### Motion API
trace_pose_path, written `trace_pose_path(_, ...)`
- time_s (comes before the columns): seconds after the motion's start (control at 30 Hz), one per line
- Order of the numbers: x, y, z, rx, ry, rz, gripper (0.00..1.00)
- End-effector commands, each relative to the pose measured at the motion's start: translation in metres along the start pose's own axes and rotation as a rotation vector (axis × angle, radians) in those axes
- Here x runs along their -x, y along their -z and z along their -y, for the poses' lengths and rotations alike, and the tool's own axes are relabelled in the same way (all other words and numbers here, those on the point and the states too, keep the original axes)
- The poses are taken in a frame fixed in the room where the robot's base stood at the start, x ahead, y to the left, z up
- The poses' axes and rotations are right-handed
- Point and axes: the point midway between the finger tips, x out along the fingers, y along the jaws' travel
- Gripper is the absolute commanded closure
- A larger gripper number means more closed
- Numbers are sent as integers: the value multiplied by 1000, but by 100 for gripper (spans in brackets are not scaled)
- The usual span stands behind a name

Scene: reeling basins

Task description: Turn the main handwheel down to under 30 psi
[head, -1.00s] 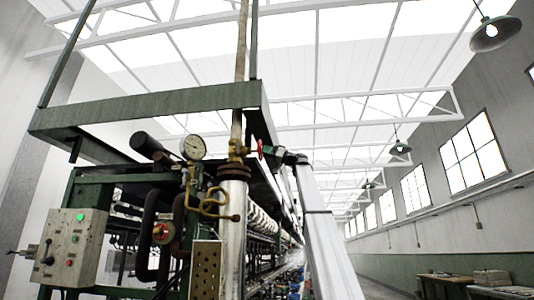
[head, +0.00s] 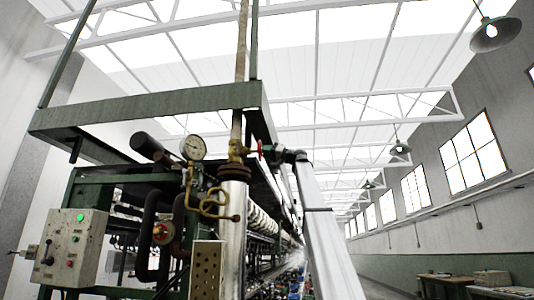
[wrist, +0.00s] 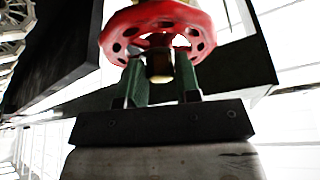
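The red handwheel (head: 260,148) is on the brass valve (head: 237,151) on the upright pipe in the head view. In the wrist view the handwheel (wrist: 155,28) fills the top middle, with a brass stem part below its rim. My gripper (head: 269,150) is at the wheel's right side. In the wrist view my gripper's green fingers (wrist: 160,75) stand apart and point at the wheel, one each side of the brass part. The wheel's rim hides their tips, so I cannot tell whether they clamp it. The pressure gauge (head: 193,147) is left of the valve; its reading is too small to tell.
A control box (head: 73,247) with a green light stands at the lower left. A second, small red handwheel (head: 161,233) sits by dark bent pipes. A green beam (head: 150,121) crosses above the valve. The aisle on the right is clear up to a bench (head: 450,287).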

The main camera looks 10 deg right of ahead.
Motion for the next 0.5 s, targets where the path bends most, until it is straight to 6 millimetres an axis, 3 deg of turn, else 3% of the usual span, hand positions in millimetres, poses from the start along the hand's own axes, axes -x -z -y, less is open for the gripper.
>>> trace_pose_path(0.07,0,0,0,0,0,0,47)
trace_pose_path(0.37,1,0,0,1,0,0,47)
trace_pose_path(0.5,13,-1,0,1,0,0,47)
